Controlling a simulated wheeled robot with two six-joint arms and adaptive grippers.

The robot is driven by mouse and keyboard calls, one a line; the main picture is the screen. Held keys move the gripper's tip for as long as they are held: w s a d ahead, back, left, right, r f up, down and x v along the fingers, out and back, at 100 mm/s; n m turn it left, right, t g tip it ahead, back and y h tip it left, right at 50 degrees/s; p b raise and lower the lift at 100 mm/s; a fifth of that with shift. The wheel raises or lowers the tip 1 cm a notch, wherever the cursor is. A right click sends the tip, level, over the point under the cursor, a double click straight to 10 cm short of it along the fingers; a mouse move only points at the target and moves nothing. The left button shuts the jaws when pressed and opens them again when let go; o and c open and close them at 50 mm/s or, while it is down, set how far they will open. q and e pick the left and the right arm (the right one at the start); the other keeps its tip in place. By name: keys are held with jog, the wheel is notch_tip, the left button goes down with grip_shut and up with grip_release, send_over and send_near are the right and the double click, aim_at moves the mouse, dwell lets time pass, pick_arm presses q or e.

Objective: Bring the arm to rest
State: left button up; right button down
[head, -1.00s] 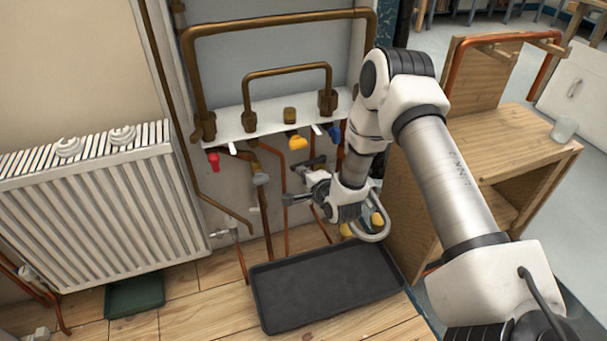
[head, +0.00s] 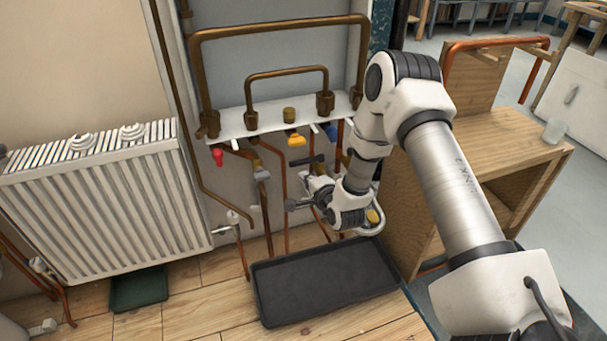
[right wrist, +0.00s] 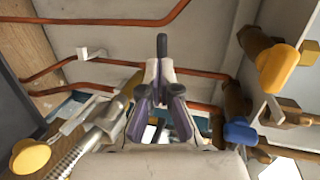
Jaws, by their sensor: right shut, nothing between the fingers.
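My right arm (head: 440,170) reaches in from the lower right of the head view and bends down at its elbow toward the pipes. My right gripper (head: 291,204) is in front of the copper pipes below the white manifold plate, above the back of the black tray. It is shut and holds nothing. In the right wrist view, the closed fingers (right wrist: 162,48) point up the picture toward the wall, with copper pipes behind them. I cannot tell how far they are from the pipes. My left gripper is not in view.
The black tray (head: 325,286) lies empty on the floor. A white radiator (head: 100,205) stands at left, with a green tray (head: 138,289) beneath. A wooden bench (head: 490,165) bearing a clear cup (head: 554,130) is at right. Yellow (head: 297,140) and red (head: 217,157) valve handles stick out.

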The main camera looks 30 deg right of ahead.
jog(key=a+p+v, duration=0.1)
jog(key=p+v, duration=0.1)
jog(key=v, duration=0.5)
jog(key=s+a+f+n+g+y, duration=0.3)
jog(key=s+a+f+n+g, duration=0.4)
jog(key=s+a+f, duration=0.55)
jog(key=s+f+n+g+h, duration=0.1)
jog(key=s+f+n+g, duration=0.1)
jog(key=s+n+g, duration=0.5)
jog(key=s+f+n+g, duration=0.1)
jog(key=s+f+n, duration=0.3)
jog(key=s, duration=0.6)
notch_tip(320, 180, up, 33)
jog(key=n+p, duration=0.1)
jog(key=p, duration=3)
jog(key=shift+d+t+p, duration=0.3)
jog(key=shift+d, duration=0.15)
jog(key=shift+s+r, duration=0.1)
